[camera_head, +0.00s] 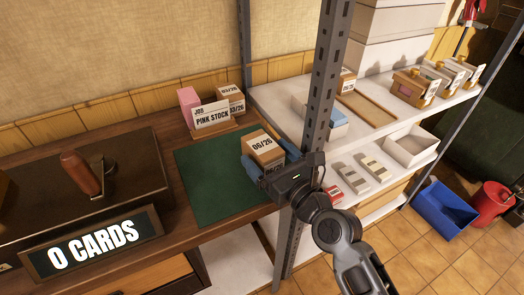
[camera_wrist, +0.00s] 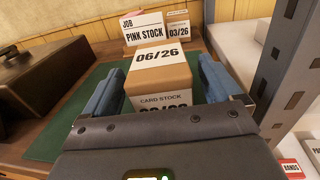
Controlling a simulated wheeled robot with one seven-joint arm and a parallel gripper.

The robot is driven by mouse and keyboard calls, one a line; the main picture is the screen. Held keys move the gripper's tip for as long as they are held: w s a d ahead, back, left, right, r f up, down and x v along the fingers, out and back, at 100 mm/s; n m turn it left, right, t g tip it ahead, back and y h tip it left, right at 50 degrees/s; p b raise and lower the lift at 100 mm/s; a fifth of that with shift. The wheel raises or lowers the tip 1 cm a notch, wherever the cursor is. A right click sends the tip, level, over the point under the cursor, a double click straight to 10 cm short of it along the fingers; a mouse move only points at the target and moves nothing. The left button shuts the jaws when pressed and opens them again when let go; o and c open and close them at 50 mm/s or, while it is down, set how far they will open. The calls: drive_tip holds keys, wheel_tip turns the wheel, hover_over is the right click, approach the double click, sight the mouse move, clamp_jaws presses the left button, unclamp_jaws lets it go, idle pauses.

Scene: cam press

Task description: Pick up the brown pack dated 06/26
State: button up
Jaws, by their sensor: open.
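The brown pack dated 06/26 (camera_head: 263,147) stands on the right part of the green mat (camera_head: 208,172), with a white label band over its top. My gripper (camera_head: 266,165) is open, with its blue fingers around the pack. In the wrist view the pack (camera_wrist: 160,72) sits between the two blue fingers (camera_wrist: 162,88), with a small gap visible beside the right finger. The lower front label of the pack is partly hidden by my gripper body.
A "PINK STOCK" job card (camera_head: 212,117) stands behind the mat, with a pink pack (camera_head: 188,99) and a 03/26 pack (camera_head: 231,96) by it. A grey shelf post (camera_head: 328,75) rises close to my gripper's right. A "0 CARDS" sign (camera_head: 92,243) is at front left.

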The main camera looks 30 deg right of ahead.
drive_tip(key=shift+w+a, duration=0.1)
drive_tip(key=shift+w, duration=1.3)
drive_tip(key=shift+r, duration=0.1)
drive_tip(key=c, duration=1.2)
